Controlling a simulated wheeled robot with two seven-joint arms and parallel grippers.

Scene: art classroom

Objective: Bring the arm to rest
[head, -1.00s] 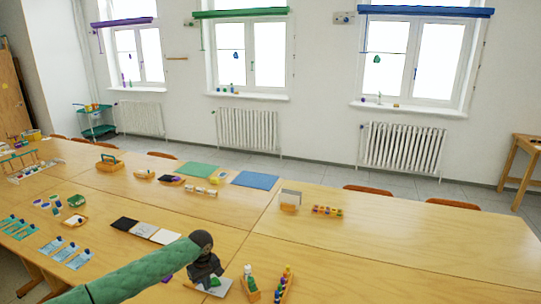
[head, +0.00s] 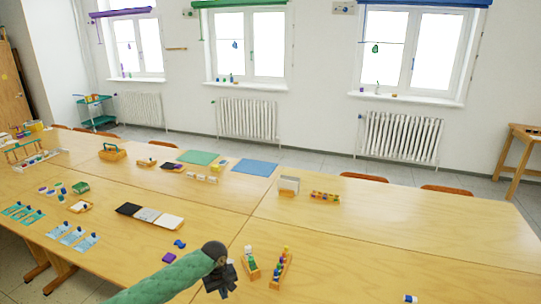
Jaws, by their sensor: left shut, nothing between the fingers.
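My left arm, in a green quilted sleeve, comes in from the bottom of the head view. My left gripper (head: 222,285) is dark, points down and is shut with nothing in it. It hangs over the near part of the wooden table (head: 345,262), just left of a wooden holder with green and white bottles (head: 249,263). The tips are small in the picture, and I cannot tell their exact height above the table. My right gripper is out of view.
A wooden rack of coloured pieces (head: 281,268) stands right of the gripper. A blue piece (head: 179,244) and a purple piece (head: 169,258) lie left of it. Black, grey and white panels (head: 148,215) lie farther back. The table's right part is mostly clear, with a small blue-and-white item (head: 410,299).

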